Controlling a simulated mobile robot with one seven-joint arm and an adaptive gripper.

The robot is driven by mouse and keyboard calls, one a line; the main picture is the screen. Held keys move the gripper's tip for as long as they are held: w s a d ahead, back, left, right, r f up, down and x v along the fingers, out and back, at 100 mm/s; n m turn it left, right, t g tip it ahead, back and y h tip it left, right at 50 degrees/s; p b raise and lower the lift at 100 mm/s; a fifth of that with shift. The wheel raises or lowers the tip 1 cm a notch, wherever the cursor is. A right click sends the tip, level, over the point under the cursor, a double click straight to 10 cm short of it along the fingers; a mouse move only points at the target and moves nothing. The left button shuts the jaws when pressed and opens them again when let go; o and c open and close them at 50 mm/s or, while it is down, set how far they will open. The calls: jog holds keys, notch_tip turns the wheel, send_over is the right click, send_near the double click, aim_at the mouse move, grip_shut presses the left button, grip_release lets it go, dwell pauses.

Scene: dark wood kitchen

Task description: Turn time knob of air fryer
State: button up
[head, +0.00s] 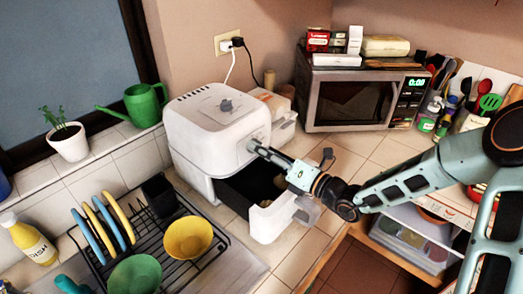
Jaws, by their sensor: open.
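The white air fryer (200,125) stands on the tiled counter left of the middle in the head view. Any knob on that face is small or mostly hidden behind the fingers. My gripper is open.
A black dish rack (160,237) with plates and a yellow bowl (188,238) stands left of the drawer. A microwave (352,100) is at the back, with boxes on top. Bottles and utensils crowd the right back. Tiled counter between fryer and microwave is partly free.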

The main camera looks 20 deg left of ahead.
jog(key=v, duration=1.1)
jog(key=shift+d, duration=0.25)
jog(key=shift+r, duration=0.2)
